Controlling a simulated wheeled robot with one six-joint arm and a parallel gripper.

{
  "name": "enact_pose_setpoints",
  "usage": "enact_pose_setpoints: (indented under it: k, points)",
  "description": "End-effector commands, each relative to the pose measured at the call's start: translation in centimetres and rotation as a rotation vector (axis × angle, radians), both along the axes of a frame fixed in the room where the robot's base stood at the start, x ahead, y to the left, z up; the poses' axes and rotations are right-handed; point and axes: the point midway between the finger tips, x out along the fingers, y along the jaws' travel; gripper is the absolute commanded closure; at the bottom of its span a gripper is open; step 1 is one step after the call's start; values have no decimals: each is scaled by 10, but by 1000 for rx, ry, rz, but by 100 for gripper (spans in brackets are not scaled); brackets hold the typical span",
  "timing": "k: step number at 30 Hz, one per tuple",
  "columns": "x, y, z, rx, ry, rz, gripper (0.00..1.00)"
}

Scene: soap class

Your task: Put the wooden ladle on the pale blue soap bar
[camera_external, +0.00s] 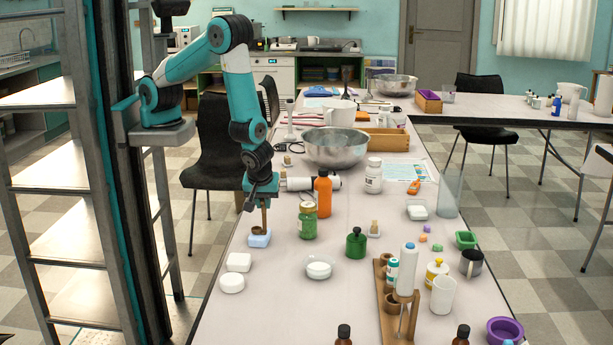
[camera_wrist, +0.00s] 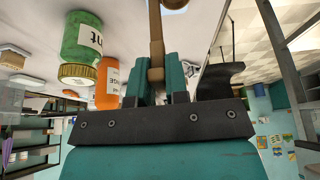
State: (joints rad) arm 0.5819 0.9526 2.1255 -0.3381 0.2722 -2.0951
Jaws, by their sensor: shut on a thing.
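The wooden ladle (camera_external: 264,214) hangs upright below my gripper (camera_external: 262,190), its bowl end down. My gripper is shut on its handle; the ladle also shows in the wrist view (camera_wrist: 156,45), between the two fingers (camera_wrist: 160,80). The pale blue soap bar (camera_external: 260,239) lies on the table at its left edge, right under the ladle's bowl. The bowl overlaps the bar's top in the external view; I cannot tell whether they touch. In the wrist view the bar is mostly hidden.
A green jar (camera_external: 307,221) and an orange bottle (camera_external: 323,194) stand to the right. Table between is clear.

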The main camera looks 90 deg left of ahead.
Motion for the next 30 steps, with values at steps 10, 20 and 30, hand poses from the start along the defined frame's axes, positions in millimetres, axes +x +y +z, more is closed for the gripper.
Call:
enact_pose_setpoints:
  k: [10,20,30]
  points:
    - [0,0,-4,0,-1,1,100]
    - [0,0,-3,0,-1,1,60]
    - [2,-13,27,-4,-7,-3,60]
